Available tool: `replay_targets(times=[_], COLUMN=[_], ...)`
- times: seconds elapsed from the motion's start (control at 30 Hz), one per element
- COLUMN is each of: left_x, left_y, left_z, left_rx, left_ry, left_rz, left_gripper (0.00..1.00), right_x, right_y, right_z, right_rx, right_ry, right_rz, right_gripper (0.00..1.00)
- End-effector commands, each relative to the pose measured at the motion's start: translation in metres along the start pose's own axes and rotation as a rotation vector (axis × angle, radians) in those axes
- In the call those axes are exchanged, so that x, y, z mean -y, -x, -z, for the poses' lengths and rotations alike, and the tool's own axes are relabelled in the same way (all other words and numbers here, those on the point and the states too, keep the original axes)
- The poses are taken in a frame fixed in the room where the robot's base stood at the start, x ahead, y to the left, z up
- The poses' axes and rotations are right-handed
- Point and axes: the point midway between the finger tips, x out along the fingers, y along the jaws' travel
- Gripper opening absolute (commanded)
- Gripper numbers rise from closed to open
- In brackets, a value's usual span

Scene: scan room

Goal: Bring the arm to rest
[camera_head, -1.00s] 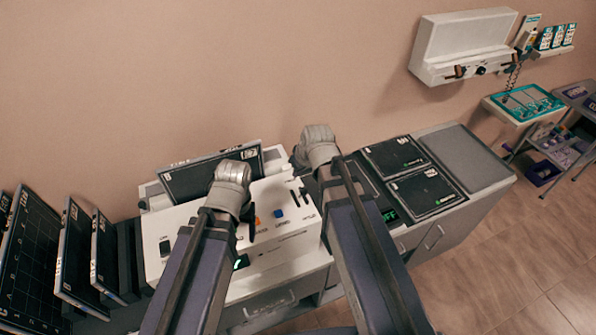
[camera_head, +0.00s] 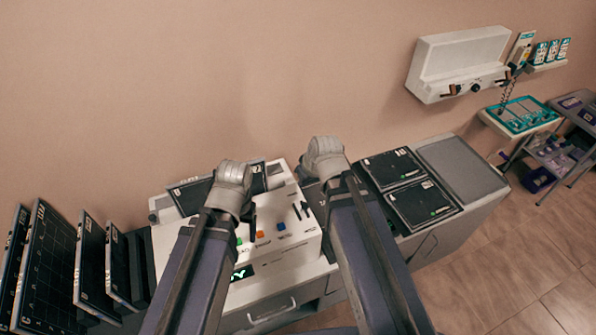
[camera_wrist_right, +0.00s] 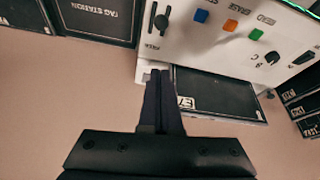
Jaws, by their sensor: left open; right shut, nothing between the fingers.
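My left arm reaches in over a white console (camera_head: 289,243). A dark finger of my left gripper (camera_head: 252,213) shows beside the grey wrist, above the console top. The gripper is open and seems empty, with the rest hidden behind the wrist. My right arm ends in a grey wrist (camera_head: 324,160) behind the console's right end, and its fingers are hidden in the head view. In the right wrist view, my right gripper (camera_wrist_right: 160,76) is shut and empty. Its fingertips appear close to the console's edge and a dark plate (camera_wrist_right: 215,96); contact cannot be told.
The console carries orange (camera_head: 259,234) and blue (camera_head: 281,226) buttons and a lit green display (camera_head: 242,273). Dark panels (camera_head: 50,265) stand upright at left. Dark plates (camera_head: 420,203) lie on the right cabinet. A white wall unit (camera_head: 455,62) hangs at upper right. Floor is free at lower right.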

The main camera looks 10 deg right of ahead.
Motion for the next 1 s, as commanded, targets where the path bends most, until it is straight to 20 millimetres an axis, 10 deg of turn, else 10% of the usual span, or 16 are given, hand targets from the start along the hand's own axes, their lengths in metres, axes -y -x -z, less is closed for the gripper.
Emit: replay_targets(times=[0.67,1.0], left_x=[0.001,-0.008], left_y=[0.005,-0.084], left_z=[0.0,0.005], left_rx=[0.0,-0.001], left_ry=[-0.001,-0.007], left_rz=[0.0,0.002], left_gripper=[0.72,0.72], right_x=[0.002,0.069], right_y=[0.009,-0.073], right_z=[-0.007,-0.079], right_rx=[0.003,0.237], right_ry=[0.0,0.014], right_rz=[0.001,0.003], right_gripper=[0.0,0.0])
